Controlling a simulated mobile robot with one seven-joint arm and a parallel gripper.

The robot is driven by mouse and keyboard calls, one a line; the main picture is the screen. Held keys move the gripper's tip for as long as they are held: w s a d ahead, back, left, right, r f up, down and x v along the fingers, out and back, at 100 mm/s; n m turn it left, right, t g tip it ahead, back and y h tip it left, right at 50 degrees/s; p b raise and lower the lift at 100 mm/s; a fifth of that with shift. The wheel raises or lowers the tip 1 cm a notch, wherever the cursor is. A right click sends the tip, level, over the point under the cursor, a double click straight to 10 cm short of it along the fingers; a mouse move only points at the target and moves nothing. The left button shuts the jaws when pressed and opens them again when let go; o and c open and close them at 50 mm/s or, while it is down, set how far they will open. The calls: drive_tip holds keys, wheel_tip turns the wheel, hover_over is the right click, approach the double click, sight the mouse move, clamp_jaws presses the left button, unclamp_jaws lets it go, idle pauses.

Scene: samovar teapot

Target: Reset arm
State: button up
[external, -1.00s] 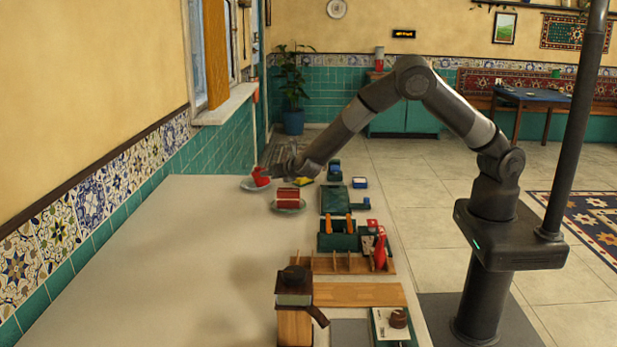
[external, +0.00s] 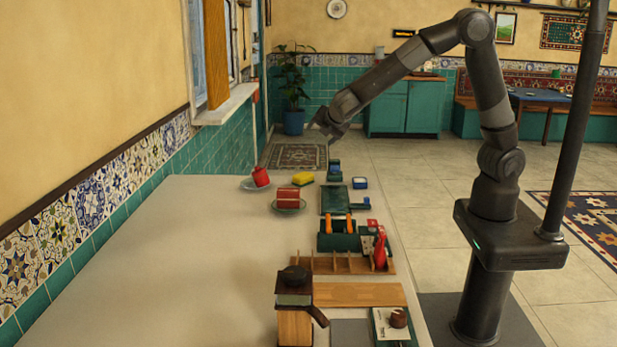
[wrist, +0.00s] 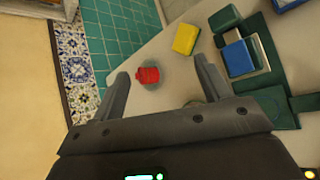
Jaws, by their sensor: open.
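My gripper (external: 322,127) is raised in the air above the far end of the counter, apart from everything on it. In the wrist view my gripper (wrist: 160,78) has its two fingers spread wide with nothing held between them. A red object (external: 261,177), perhaps a small teapot, sits on a saucer (external: 248,185) at the counter's far left. The red object also shows in the wrist view (wrist: 148,75), well below the fingers.
A yellow block (external: 303,178) and a plate (external: 289,206) with a red block (external: 288,197) lie near the red object. The counter's left side (external: 150,260) is clear.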

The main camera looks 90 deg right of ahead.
drive_tip(key=s+a+r+m+y, duration=0.2)
drive_tip(key=s+a+m+y, duration=0.1)
drive_tip(key=s, duration=0.7)
drive_tip(key=s+a+r+m+y, duration=0.3)
drive_tip(key=s+a+m, duration=0.3)
drive_tip(key=s, duration=0.5)
drive_tip(key=s+a+r+m+y, duration=0.3)
drive_tip(key=s+a+m, duration=0.2)
drive_tip(key=s, duration=0.6)
drive_tip(key=shift+s+a+r+t, duration=0.15)
drive_tip(key=shift+a+r+t, duration=0.05)
drive_tip(key=shift+a+t, duration=0.25)
drive_tip(key=shift+o, duration=0.5)
